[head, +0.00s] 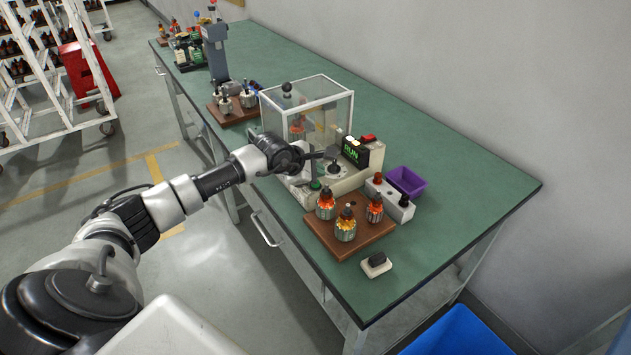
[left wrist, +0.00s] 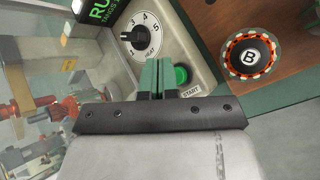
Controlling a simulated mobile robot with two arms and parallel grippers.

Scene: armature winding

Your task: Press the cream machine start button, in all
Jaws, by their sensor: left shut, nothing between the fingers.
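The cream machine (head: 347,181) stands on the green bench, with a clear guard box (head: 325,105) at its back left. Its black display (head: 355,152) reads RUN in green letters. The green start button (head: 315,185) is on the machine's front left; in the left wrist view the button (left wrist: 181,75) has the word START beside it. My left gripper (head: 321,156) is over the machine's front panel. In the left wrist view its shut, empty fingers (left wrist: 157,72) are just left of the button and partly overlap its edge; whether they touch it I cannot tell. My right gripper is not in view.
A numbered dial (left wrist: 144,37) is just beyond the fingertips. A brown board (head: 372,240) with three wound armatures stands in front of the machine. A purple bin (head: 408,181), a grey switch box (head: 390,198) and a small white block (head: 376,266) are nearby.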

